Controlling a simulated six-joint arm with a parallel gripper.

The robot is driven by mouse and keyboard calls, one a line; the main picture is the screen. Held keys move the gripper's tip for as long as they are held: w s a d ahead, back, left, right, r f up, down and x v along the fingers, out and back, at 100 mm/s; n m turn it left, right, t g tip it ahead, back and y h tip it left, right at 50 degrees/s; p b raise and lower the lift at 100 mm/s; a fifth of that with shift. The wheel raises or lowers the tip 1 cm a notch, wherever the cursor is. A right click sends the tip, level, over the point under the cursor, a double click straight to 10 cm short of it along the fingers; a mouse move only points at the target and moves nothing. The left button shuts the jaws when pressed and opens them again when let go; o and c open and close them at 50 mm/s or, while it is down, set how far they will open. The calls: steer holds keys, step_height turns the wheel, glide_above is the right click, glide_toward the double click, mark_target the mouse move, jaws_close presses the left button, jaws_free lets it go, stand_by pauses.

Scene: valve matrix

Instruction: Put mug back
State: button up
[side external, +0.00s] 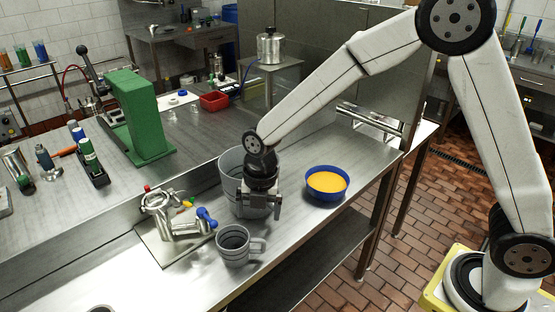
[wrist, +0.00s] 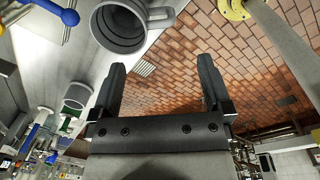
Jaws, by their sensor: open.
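A grey mug (side external: 235,245) with a handle on its right side stands upright near the front edge of the steel counter. It also shows at the top left of the wrist view (wrist: 122,25), with its handle towards the right. My gripper (side external: 262,204) is above the counter, behind and to the right of the mug and apart from it. In the wrist view my gripper (wrist: 162,85) has its two dark fingers spread, with nothing between them. A large grey bucket (side external: 230,168) stands behind my gripper, which hides part of it.
A blue bowl of yellow contents (side external: 327,183) stands to the right of my gripper. A metal valve assembly with a blue handle (side external: 175,215) is left of the mug. A green press (side external: 136,115) stands at the back left. The counter's front edge is close to the mug.

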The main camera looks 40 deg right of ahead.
steer(key=s+d+r+m+t, duration=0.1)
steer(key=s+d+m, duration=0.5)
steer(key=m, duration=0.7)
steer(key=s+d+r+m+t, duration=0.1)
steer(key=s+d+m, duration=0.6)
steer(key=m, duration=0.6)
steer(key=shift+s+d+m+h, duration=0.3)
steer(key=shift+s+m, duration=0.05)
steer(key=shift+m, duration=0.05)
